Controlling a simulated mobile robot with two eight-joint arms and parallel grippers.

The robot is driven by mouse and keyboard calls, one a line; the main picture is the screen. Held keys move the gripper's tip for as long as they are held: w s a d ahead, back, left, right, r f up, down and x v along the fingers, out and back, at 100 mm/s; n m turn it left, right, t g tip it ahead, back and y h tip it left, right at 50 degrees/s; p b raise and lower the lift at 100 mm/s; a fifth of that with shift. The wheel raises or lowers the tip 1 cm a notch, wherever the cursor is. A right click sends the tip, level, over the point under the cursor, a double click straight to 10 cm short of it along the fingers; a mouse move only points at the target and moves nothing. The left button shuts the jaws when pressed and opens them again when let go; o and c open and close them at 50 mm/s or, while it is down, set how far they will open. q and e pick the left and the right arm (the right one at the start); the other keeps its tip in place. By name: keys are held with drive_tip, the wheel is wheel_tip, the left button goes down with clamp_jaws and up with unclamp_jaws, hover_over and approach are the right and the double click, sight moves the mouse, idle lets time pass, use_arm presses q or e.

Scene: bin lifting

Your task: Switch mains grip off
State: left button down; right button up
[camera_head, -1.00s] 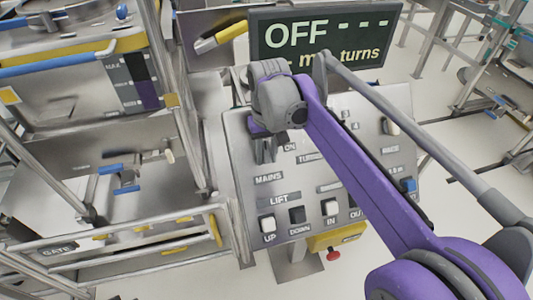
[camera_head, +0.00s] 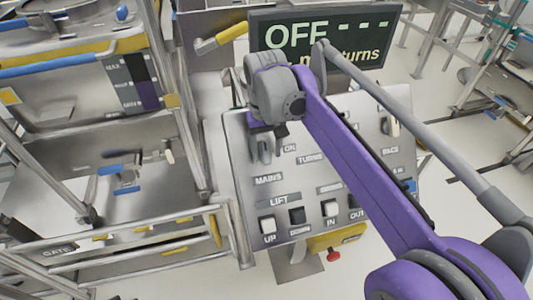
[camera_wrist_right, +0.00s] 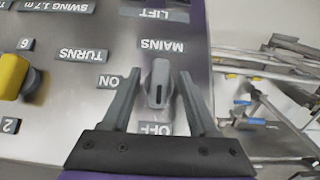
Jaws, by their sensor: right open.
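The mains grip (camera_wrist_right: 158,84) is a small grey knob on the sloped control panel. In the right wrist view it lies in line with the OFF label, its dark mark on the OFF side; the ON label is off to one side. My right gripper (camera_wrist_right: 159,80) is open, with one finger on each side of the grip in that view. I cannot tell whether either finger touches it. In the head view my right arm covers part of the panel (camera_head: 240,185), and grip and fingers are hard to separate. My left gripper is out of view.
The display (camera_head: 325,42) above the panel reads OFF. A yellow knob (camera_wrist_right: 12,75) sits on the panel near the TURNS label. Lift switches (camera_head: 267,224) line its lower edge. A metal frame with rails (camera_head: 115,235) stands at the left.

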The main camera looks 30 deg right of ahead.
sight(266, 152)
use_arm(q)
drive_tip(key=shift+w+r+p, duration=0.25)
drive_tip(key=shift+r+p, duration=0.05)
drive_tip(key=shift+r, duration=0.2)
use_arm(e)
wheel_tip(266, 152, up, 9)
drive_tip(key=shift+f, duration=0.1)
